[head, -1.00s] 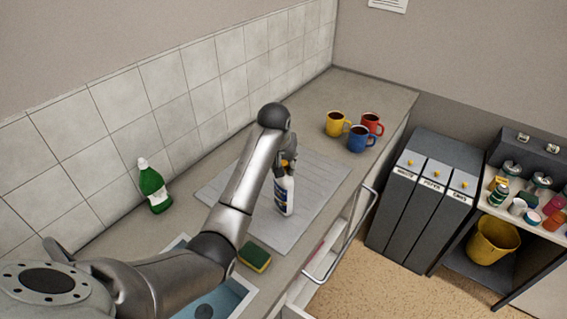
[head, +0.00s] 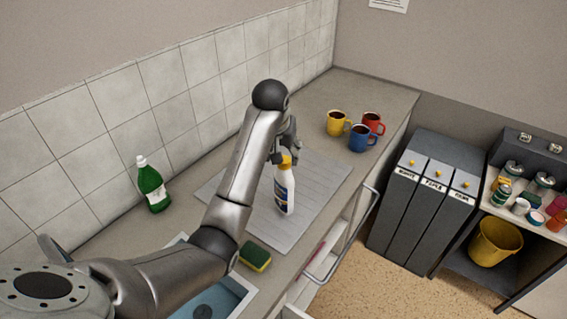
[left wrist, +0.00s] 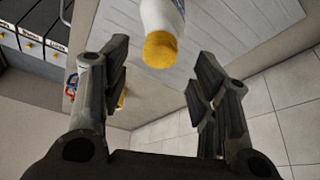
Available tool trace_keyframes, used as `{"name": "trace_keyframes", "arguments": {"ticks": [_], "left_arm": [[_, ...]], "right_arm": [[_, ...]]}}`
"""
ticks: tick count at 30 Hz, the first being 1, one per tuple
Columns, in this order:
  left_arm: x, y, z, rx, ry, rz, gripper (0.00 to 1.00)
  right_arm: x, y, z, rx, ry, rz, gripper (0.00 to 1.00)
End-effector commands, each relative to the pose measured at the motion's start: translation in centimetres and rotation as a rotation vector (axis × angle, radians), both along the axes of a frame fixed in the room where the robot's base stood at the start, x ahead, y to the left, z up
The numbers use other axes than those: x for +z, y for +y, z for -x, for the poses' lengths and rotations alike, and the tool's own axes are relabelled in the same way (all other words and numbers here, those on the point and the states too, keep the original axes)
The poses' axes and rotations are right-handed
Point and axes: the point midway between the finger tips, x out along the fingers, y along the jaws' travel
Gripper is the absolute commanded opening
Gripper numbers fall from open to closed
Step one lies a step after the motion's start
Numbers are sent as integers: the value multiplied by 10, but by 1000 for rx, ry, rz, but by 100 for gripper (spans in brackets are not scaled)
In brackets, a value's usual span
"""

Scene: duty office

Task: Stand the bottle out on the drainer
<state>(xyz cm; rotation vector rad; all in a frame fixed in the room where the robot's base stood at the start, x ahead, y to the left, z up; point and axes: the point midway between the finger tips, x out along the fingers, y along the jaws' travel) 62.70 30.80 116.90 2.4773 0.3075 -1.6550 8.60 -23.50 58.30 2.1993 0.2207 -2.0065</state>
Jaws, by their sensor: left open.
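The white bottle (head: 284,190) with a yellow cap and dark label stands upright on the grey ridged drainer (head: 322,180). My left gripper (head: 284,157) is just above the bottle's cap, open, with nothing between its fingers. In the left wrist view, the fingers (left wrist: 160,72) are spread wide. The bottle's yellow cap (left wrist: 161,48) shows beyond and between them, apart from both. My right gripper is not in view.
A green bottle (head: 152,187) stands by the tiled wall. Yellow (head: 336,123), red (head: 373,123) and blue (head: 361,139) mugs stand beyond the drainer. A sponge (head: 255,256) lies by the sink (head: 236,286). Grey bins (head: 424,190) stand right of the counter.

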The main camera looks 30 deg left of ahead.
Motion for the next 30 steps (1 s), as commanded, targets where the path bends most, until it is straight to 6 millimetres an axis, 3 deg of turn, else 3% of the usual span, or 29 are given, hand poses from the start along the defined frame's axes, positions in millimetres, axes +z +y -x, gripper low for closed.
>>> {"name": "trace_keyframes", "arguments": {"ticks": [2,5,9,30], "left_arm": [[14,-1,5,0,-8,-1,55],[43,-3,15,0,-5,-2,55],[54,-2,19,1,-4,-7,55],[60,-6,24,0,0,0,55]], "right_arm": [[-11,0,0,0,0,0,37],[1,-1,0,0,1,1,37],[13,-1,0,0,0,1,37],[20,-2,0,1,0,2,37]]}}
